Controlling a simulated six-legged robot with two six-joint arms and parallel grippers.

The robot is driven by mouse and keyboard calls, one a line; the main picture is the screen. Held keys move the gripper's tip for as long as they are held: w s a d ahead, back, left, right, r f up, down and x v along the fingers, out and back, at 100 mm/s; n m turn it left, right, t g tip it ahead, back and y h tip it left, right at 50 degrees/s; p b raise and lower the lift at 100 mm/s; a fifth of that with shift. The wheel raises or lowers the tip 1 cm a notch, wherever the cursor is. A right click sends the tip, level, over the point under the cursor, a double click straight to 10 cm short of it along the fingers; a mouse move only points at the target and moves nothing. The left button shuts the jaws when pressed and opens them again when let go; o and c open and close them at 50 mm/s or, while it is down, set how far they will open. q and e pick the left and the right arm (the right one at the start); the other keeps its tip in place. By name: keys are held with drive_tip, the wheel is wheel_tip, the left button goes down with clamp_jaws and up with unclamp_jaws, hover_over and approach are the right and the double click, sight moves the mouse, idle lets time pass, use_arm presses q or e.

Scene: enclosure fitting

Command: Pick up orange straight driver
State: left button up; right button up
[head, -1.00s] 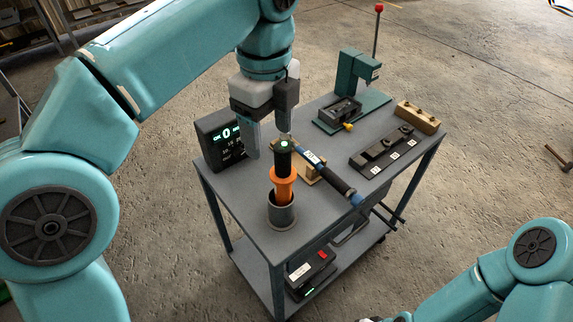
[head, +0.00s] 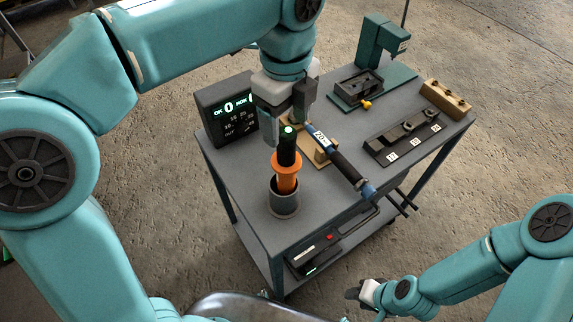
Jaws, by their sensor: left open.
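The orange straight driver (head: 286,178) stands upright in a grey round holder (head: 284,202) near the front left corner of the cart top. Its upper part is black, with a green light on top. My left gripper (head: 284,132) is open, pointing down, with its fingers near the driver's black top. I cannot tell whether the driver top is between the fingers or just in front of them. My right gripper (head: 362,292) is low at the bottom of the view, away from the cart top, and small; its jaws are unclear.
A blue-and-black torque tool (head: 345,172) lies on a wooden rest (head: 297,150) just right of the driver. A display box (head: 232,112) stands behind left. A green press (head: 378,75), a black numbered rack (head: 402,138) and a wooden block (head: 446,99) occupy the right side.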

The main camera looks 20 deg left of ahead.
sight(287, 150)
use_arm(q)
drive_tip(key=shift+a+f, duration=0.15)
drive_tip(key=shift+f, duration=0.75)
drive_tip(key=shift+s+d+f, duration=0.2)
drive_tip(key=shift+d+f, duration=0.2)
drive_tip(key=shift+f, duration=0.1)
drive_tip(key=f, duration=0.4)
drive_tip(key=shift+w+a+f, duration=0.1)
drive_tip(key=shift+a+f, duration=0.2)
drive_tip(key=shift+f, duration=0.1)
drive_tip(key=shift+d+f, duration=0.15)
drive_tip(key=shift+d, duration=0.1)
drive_tip(key=shift+a, duration=0.2)
drive_tip(key=c, duration=0.8)
clamp_jaws()
drive_tip(key=shift+d, duration=0.1)
